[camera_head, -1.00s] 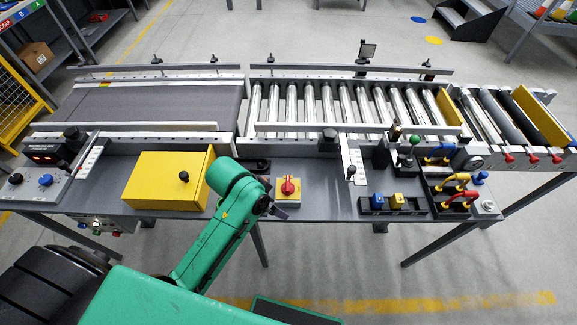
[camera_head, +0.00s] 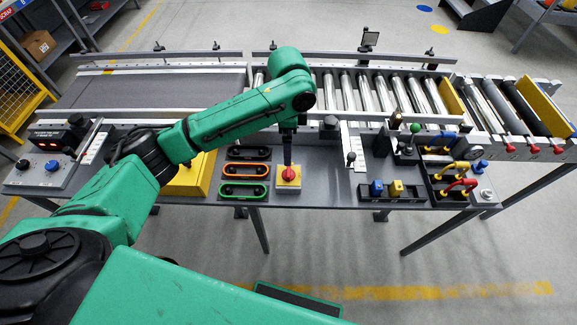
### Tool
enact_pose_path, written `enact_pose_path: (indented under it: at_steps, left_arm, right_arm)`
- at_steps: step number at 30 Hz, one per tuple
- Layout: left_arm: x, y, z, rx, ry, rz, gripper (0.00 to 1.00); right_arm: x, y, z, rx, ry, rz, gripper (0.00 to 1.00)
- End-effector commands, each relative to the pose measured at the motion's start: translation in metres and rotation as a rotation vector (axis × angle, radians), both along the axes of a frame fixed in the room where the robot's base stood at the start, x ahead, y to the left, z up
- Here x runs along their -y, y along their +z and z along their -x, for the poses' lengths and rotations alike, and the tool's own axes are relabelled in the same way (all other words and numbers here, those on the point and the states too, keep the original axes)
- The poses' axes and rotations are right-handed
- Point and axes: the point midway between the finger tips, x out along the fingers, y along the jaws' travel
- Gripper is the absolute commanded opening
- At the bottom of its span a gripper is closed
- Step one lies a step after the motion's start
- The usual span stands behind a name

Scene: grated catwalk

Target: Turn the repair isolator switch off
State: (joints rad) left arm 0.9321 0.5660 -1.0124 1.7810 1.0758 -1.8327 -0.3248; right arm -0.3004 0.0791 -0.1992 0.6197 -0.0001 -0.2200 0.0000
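The isolator switch is a red rotary knob (camera_head: 289,174) on a yellow plate with a pale base, set on the grey bench in the middle of the head view. My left arm comes in from the left, and my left gripper (camera_head: 288,160) points straight down over the knob. Its dark fingers reach down to the knob's top and hide part of it. I cannot tell whether they touch or grip it, or which way the knob is turned. My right gripper is not in view.
Left of the switch are three oval-rimmed holders, black, orange (camera_head: 246,169) and green, and a yellow box (camera_head: 190,180) partly behind my arm. To the right are a lever slot (camera_head: 351,158), blue and yellow blocks (camera_head: 385,189), and coloured-handled plugs (camera_head: 455,175). A roller conveyor (camera_head: 375,92) runs behind.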

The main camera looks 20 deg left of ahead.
Motion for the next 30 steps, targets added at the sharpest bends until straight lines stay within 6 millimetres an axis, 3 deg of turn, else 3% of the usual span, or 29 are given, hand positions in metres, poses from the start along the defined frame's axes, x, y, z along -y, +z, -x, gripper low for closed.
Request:
enact_pose_path:
  at_steps: [6, 12, 16, 23, 30]
  left_arm:
    - [0.000, -0.060, 0.001, -0.003, 0.002, -0.001, 1.00]
    - [0.000, -0.103, 0.000, 0.000, 0.002, 0.001, 1.00]
    - [0.001, -0.114, 0.000, 0.002, 0.001, 0.001, 1.00]
    - [0.001, -0.116, 0.000, 0.003, 0.001, 0.002, 1.00]
    - [0.001, -0.115, 0.000, 0.003, 0.001, 0.002, 0.17]
  right_arm:
    - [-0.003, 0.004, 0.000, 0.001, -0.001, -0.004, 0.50]
    - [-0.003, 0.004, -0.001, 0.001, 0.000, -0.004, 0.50]
    - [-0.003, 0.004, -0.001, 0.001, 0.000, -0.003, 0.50]
    - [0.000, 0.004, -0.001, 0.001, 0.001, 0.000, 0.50]
    - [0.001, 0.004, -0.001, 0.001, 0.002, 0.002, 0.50]
